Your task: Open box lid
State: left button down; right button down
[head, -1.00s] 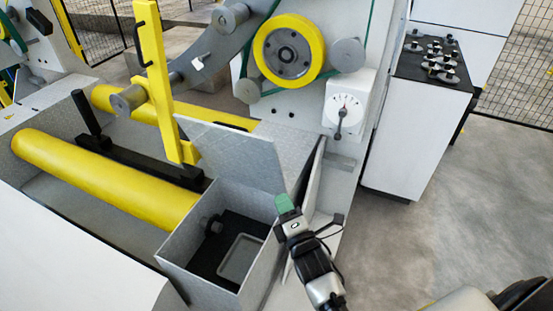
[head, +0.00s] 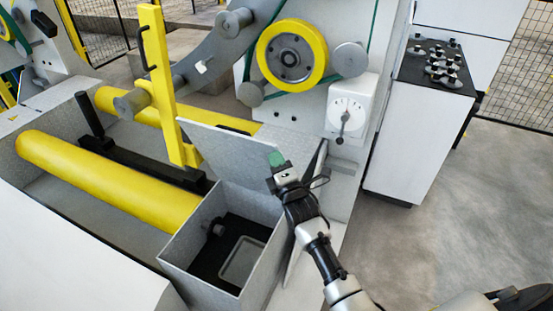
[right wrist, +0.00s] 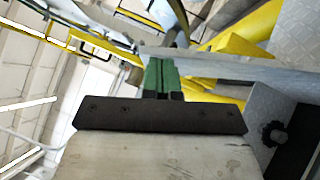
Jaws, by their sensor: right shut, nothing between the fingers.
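The grey metal box (head: 190,240) stands open at the lower middle of the head view. Its lid (head: 222,152) is raised at the back of the box and leans away from the opening. My right gripper (head: 277,160) is shut and empty, its green fingertips at the lid's right part; I cannot tell whether they touch it. In the right wrist view the green fingers (right wrist: 161,76) are together in front of a grey plate edge (right wrist: 225,66), which looks like the lid. My left gripper is not in view.
A yellow roller (head: 100,178) lies left of the box, with a yellow upright bar (head: 158,85) behind it. A machine panel with a yellow wheel (head: 292,54) and dial (head: 346,110) rises behind. A white control cabinet (head: 405,140) stands right, with clear floor (head: 450,220) beside it.

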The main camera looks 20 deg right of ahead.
jog(key=shift+w, duration=0.1)
jog(key=shift+w+d+r, duration=0.15)
jog(key=shift+d+r, duration=0.05)
jog(key=shift+r, duration=0.05)
jog(key=w+d+r+m+g+p, duration=0.2)
jog(key=w+d+r+m+g, duration=0.1)
jog(key=w+d, duration=0.7)
jog(key=shift+w+d+m+p, duration=0.2)
jog(key=shift+d+m+p, duration=0.05)
jog(key=shift+m+p, duration=0.1)
